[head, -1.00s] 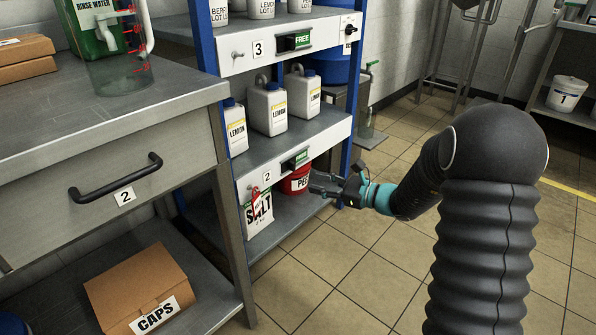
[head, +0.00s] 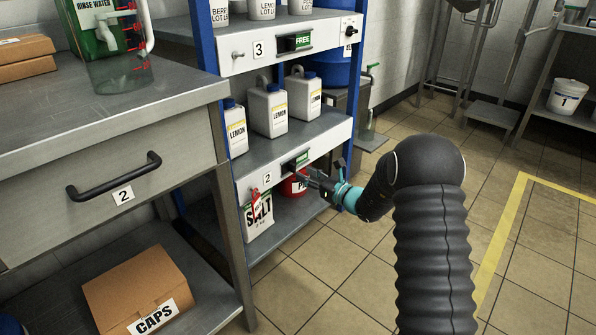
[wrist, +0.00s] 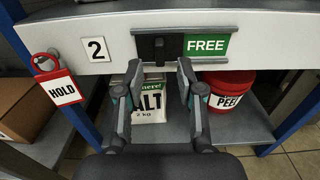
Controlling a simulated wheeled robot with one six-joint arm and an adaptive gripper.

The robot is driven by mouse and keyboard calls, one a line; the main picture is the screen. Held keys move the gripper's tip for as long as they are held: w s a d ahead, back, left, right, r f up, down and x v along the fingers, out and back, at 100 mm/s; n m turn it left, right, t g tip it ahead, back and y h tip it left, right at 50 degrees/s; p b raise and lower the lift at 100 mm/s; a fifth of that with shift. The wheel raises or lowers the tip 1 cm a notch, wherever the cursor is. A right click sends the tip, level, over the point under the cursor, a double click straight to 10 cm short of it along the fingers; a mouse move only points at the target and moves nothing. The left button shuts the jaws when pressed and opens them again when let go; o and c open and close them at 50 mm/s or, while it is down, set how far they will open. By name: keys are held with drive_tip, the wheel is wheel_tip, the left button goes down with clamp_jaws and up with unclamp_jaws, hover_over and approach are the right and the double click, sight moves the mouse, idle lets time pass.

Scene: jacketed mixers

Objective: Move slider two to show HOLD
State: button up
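Slider two (head: 295,161) is on the front edge of the shelf marked 2 (head: 267,179). In the wrist view, slider two (wrist: 152,47) shows a black plate with an upright knob at the left and a green FREE label (wrist: 207,45) at the right. My gripper (head: 304,177) is close in front of the shelf edge, just below the slider. In the wrist view my gripper (wrist: 160,70) is open and empty, its fingers apart below the knob. I cannot tell whether a fingertip touches the edge.
A red HOLD tag (wrist: 57,87) hangs left of the number 2. A SALT bag (head: 258,217) and a red bucket (head: 295,185) stand on the lower shelf. Lemon jugs (head: 267,110) stand above. Slider three (head: 295,42) shows FREE. The tiled floor at right is clear.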

sight(295, 169)
drive_tip(key=shift+x, duration=2.15)
clamp_jaws()
